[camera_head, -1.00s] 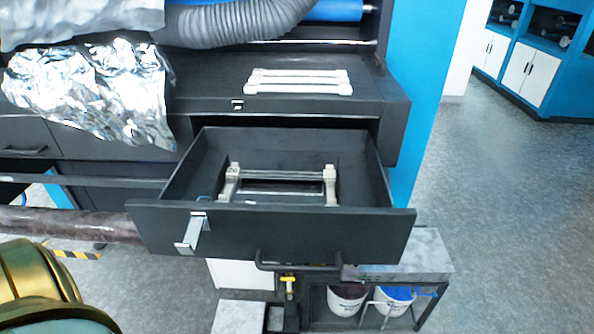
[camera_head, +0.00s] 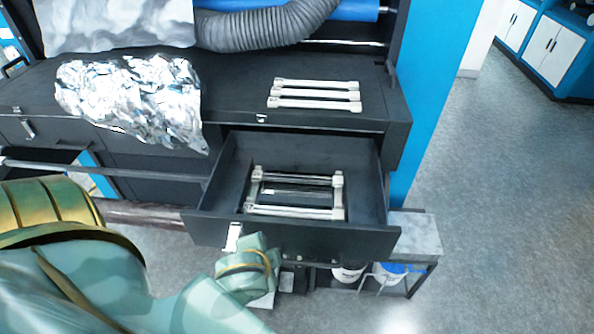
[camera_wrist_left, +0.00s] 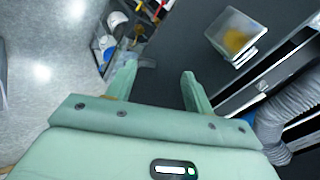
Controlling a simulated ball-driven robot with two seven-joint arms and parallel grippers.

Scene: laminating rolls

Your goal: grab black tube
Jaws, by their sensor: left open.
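I cannot pick out a black tube for certain. A dark brownish roll (camera_head: 140,214) lies low on the left, partly hidden by my left arm. The open black drawer (camera_head: 300,236) holds a frame of pale bars with dark rods (camera_head: 295,212). My left gripper's wrist (camera_head: 248,268) is in front of the drawer's lower left front in the head view, its fingers hidden. In the left wrist view my left gripper (camera_wrist_left: 158,76) is open and empty, over a dark surface. My right gripper is not in view.
Pale bars (camera_head: 315,94) and crumpled foil (camera_head: 135,100) lie on the black machine top. A grey hose (camera_head: 265,34) runs above, also seen in the wrist view (camera_wrist_left: 285,118). A clear box with yellow contents (camera_wrist_left: 235,38) shows there. The floor at right is clear.

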